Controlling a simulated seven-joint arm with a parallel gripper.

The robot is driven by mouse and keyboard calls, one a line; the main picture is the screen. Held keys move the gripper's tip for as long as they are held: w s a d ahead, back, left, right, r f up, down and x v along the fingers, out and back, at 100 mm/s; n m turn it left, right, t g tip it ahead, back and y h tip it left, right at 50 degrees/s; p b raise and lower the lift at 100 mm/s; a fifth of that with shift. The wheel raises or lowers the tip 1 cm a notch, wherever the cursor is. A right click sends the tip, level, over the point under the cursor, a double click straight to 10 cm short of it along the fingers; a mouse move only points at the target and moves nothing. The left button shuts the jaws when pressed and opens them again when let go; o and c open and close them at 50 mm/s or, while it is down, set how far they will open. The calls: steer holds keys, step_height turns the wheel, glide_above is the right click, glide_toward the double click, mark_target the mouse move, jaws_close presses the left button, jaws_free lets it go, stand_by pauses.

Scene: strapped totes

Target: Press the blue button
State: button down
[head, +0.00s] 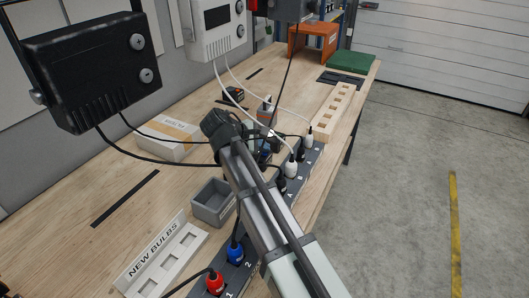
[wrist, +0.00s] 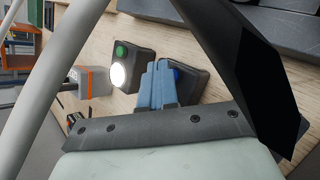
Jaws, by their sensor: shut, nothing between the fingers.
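The blue button (wrist: 177,74) sits on a dark box (wrist: 199,82) in the wrist view. It is partly hidden behind my fingers. My gripper (wrist: 157,66) is shut and empty, with its blue-grey fingertips just in front of the button's left side. I cannot tell whether they touch. Beside it, to the left, stands another dark box with a green button (wrist: 121,49) and a bright white round button or lamp (wrist: 118,75). In the head view my arm hides most of this area.
A power strip with plugs and cables (head: 309,152) runs along the bench's right edge. A grey open bin (head: 213,203), a cardboard box (head: 172,138) and a "NEW BULBS" holder (head: 166,262) stand left of my arm. A grey box with orange edges (wrist: 92,81) stands beyond the button boxes.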

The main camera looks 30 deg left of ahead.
steer(key=shift+r, duration=0.4)
step_height(320, 180, up, 6)
stand_by(0.9)
